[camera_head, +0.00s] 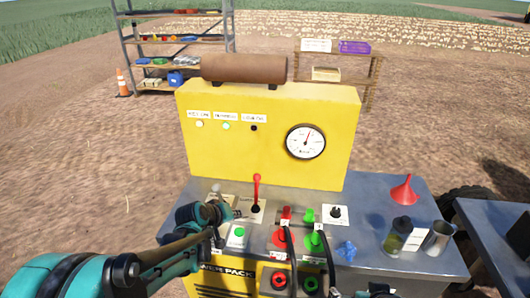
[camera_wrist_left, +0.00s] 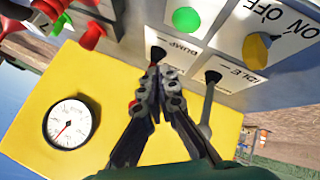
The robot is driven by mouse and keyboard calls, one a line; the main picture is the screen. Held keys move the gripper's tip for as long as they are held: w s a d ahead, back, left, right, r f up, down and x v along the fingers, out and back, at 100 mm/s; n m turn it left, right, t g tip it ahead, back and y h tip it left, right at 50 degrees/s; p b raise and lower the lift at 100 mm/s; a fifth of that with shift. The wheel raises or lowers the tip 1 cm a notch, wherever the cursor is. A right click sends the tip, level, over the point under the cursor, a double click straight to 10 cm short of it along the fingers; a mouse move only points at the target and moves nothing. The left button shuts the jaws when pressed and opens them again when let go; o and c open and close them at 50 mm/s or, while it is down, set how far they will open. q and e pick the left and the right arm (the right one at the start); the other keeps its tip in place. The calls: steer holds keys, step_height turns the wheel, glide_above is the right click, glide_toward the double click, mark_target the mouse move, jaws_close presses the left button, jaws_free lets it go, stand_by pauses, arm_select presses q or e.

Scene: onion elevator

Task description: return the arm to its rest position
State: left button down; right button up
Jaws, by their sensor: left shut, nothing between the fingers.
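My left arm comes in from the lower left in the head view. My left gripper (camera_head: 230,213) is over the left part of the control panel, close to the red-handled lever (camera_head: 257,188). In the left wrist view my left gripper (camera_wrist_left: 158,82) has its fingers together with nothing between them. Its tips are in front of the panel labels marked DUMP and IDLE. I cannot tell whether the fingers touch either lever.
The yellow housing (camera_head: 230,150) with a round gauge (camera_head: 306,141) rises behind the panel. Green and red hydraulic fittings, a red funnel (camera_head: 404,190), a bottle (camera_head: 397,235) and a metal cup (camera_head: 439,238) are on the right. Shelves stand behind on open dirt.

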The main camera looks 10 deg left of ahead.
arm_select(q)
steer(key=s+r+m+y, duration=0.1)
steer(key=s+r+m, duration=0.1)
steer(key=s, duration=1)
steer(key=s+r+m+g+y, duration=0.1)
steer(key=s+r+m+y, duration=0.1)
steer(key=s, duration=1.1)
steer(key=shift+r+m, duration=0.4)
steer(key=shift+m, duration=0.1)
